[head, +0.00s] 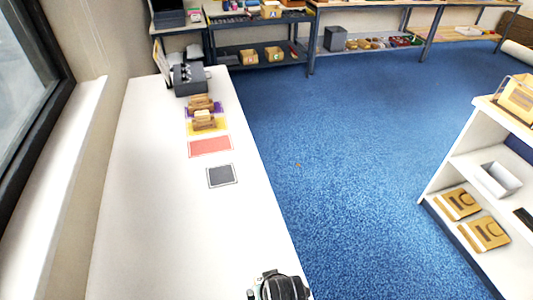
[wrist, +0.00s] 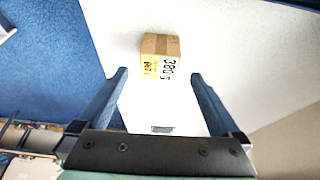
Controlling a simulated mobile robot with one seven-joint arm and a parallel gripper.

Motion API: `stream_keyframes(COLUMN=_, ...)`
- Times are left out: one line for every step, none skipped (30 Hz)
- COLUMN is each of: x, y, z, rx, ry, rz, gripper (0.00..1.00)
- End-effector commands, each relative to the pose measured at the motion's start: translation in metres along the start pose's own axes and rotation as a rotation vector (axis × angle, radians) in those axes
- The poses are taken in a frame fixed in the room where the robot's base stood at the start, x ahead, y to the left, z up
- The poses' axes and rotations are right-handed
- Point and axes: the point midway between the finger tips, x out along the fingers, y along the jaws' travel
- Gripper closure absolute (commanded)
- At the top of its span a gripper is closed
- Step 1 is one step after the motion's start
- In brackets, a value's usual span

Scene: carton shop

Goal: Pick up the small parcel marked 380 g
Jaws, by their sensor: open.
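Part of my gripper or wrist also shows at the bottom edge of the head view.
The long white counter in the head view carries a dark mat (head: 221,176), a red mat (head: 210,146), brown parcels (head: 204,121) on coloured mats and a dark grey device (head: 189,80). A wall and window stand left. Blue floor is clear right, up to a white shelf (head: 464,160).

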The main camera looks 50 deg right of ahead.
Motion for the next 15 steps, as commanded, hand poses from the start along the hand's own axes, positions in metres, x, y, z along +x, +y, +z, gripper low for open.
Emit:
stream_keyframes(x=0.006, y=0.000, z=0.000, rx=0.001, ry=-0.002, rz=0.000, gripper=0.00)
stream_keyframes(x=0.009, y=0.000, z=0.000, rx=0.001, ry=0.000, rz=0.000, gripper=0.00)
stream_keyframes(x=0.013, y=0.000, z=0.000, rx=0.001, ry=-0.001, rz=0.000, gripper=0.00)
stream_keyframes(x=0.014, y=0.000, z=-0.001, rx=0.001, ry=0.000, rz=0.000, gripper=0.00)
stream_keyframes(x=0.016, y=0.000, z=-0.001, rx=0.001, ry=0.001, rz=0.000, gripper=0.00)
stream_keyframes(x=0.017, y=0.000, z=-0.001, rx=0.001, ry=0.002, rz=0.000, gripper=0.00)
stream_keyframes(x=0.018, y=0.000, z=-0.001, rx=0.001, ry=0.002, rz=0.000, gripper=0.00)
stream_keyframes(x=0.019, y=0.000, z=-0.001, rx=0.000, ry=0.002, rz=0.000, gripper=0.00)
stream_keyframes(x=0.021, y=0.000, z=-0.001, rx=0.000, ry=0.002, rz=0.000, gripper=0.00)
stream_keyframes(x=0.023, y=0.000, z=-0.001, rx=0.001, ry=0.001, rz=0.000, gripper=0.00)
stream_keyframes(x=0.025, y=0.001, z=0.000, rx=0.001, ry=0.001, rz=0.000, gripper=0.00)
stream_keyframes(x=0.029, y=0.001, z=0.000, rx=0.001, ry=0.000, rz=0.000, gripper=0.00)
stream_keyframes(x=0.032, y=0.001, z=0.001, rx=0.002, ry=-0.001, rz=0.000, gripper=0.00)
stream_keyframes(x=0.036, y=0.002, z=0.001, rx=0.002, ry=0.000, rz=0.001, gripper=0.00)
stream_keyframes(x=0.041, y=0.002, z=0.001, rx=0.001, ry=0.000, rz=0.000, gripper=0.00)
